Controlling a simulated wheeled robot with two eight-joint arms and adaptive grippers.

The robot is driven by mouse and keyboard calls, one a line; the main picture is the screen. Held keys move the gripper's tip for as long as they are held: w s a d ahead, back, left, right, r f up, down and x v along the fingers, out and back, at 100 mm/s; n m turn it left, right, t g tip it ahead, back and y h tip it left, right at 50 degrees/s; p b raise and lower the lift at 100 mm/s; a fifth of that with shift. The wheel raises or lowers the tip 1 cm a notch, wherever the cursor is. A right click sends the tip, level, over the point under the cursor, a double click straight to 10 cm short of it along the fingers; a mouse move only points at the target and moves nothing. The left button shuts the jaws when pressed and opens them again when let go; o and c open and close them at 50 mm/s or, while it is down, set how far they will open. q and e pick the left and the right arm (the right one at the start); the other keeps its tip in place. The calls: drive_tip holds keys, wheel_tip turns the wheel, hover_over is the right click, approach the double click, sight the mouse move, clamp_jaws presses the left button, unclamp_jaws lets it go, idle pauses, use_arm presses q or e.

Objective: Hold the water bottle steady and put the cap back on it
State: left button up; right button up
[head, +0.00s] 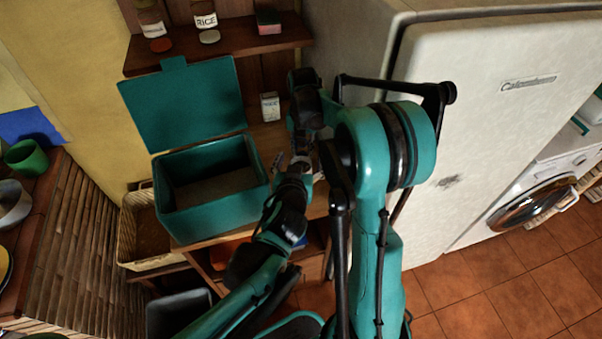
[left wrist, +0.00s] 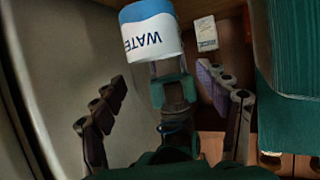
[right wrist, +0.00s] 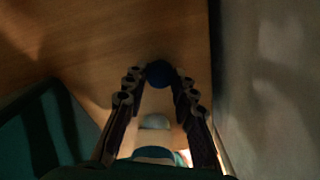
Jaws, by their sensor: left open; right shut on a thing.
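The water bottle (left wrist: 152,36) shows at the top of the left wrist view, its white and blue label upside down there. My left gripper (left wrist: 162,80) is open, its fingers spread to either side below the label and apart from it. My right gripper (right wrist: 158,86) is shut on the blue cap (right wrist: 158,72), which sits between its fingertips. A pale rounded thing, perhaps the bottle, shows between the right fingers' bases. In the head view the left gripper (head: 294,164) is close to the right wrist, and my arms mostly hide the bottle and cap.
An open teal box (head: 213,208) with its lid raised stands left of the grippers. A small white carton (head: 270,106) stands behind on the wooden surface. A fridge (head: 480,110) rises close on the right. A shelf with jars (head: 205,20) is above.

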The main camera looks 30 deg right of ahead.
sight(301, 137)
use_arm(q)
drive_tip(key=shift+x, duration=0.85)
use_arm(e)
drive_tip(key=shift+f, duration=0.35)
use_arm(q)
drive_tip(key=shift+r, duration=0.15)
use_arm(e)
drive_tip(key=shift+r, duration=0.1)
use_arm(q)
drive_tip(key=c, duration=1.5)
drive_tip(key=shift+r, duration=0.1)
drive_tip(key=shift+c, duration=0.2)
use_arm(e)
drive_tip(key=shift+r, duration=0.1)
